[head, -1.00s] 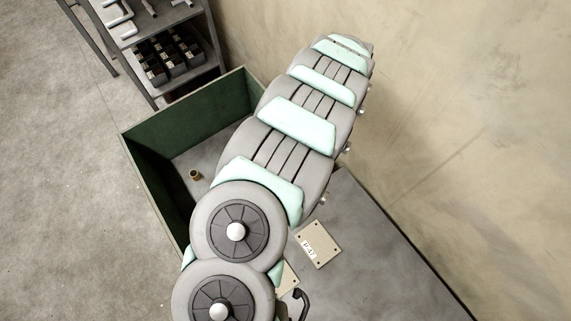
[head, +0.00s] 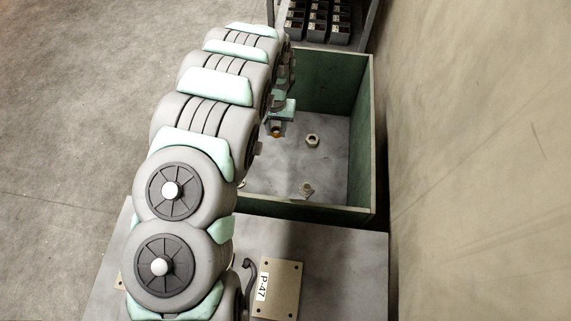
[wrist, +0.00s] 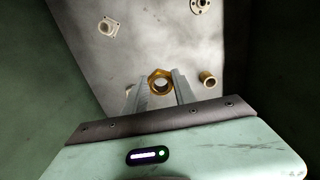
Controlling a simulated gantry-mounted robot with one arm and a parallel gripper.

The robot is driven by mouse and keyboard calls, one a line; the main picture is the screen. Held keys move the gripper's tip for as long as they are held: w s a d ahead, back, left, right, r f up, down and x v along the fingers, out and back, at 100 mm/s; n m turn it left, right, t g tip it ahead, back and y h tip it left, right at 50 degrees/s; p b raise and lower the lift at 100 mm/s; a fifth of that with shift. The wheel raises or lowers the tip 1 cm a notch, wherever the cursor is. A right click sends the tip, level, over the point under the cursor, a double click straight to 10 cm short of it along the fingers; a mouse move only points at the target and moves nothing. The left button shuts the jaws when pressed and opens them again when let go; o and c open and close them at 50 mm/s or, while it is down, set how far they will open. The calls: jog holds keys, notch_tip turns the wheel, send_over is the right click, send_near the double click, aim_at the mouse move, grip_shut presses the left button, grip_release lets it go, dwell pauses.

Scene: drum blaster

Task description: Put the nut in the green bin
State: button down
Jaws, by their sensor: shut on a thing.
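A brass-coloured hex nut (wrist: 160,76) is between the tips of my gripper (wrist: 158,88) in the wrist view, and the gripper is shut on it. In the head view the gripper (head: 278,121) hangs inside the outline of the green bin (head: 362,130), near its left part, with the small orange nut (head: 277,133) at its lower end. The nut appears above the bin floor; its exact height is hard to tell. My arm hides the bin's left side in the head view.
A plate marked P-47 (head: 277,288) lies on the grey table in front. A shelf with dark boxes (head: 319,22) stands behind, and a wall is at right.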

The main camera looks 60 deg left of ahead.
aim_at(278, 163)
notch_tip(278, 163, down, 19)
jog(key=b, duration=0.7)
jog(key=shift+d+f, duration=0.1)
jog(key=shift+f, duration=0.05)
jog(key=c, duration=1)
grip_release()
notch_tip(278, 163, up, 12)
jog(key=p, duration=0.5)
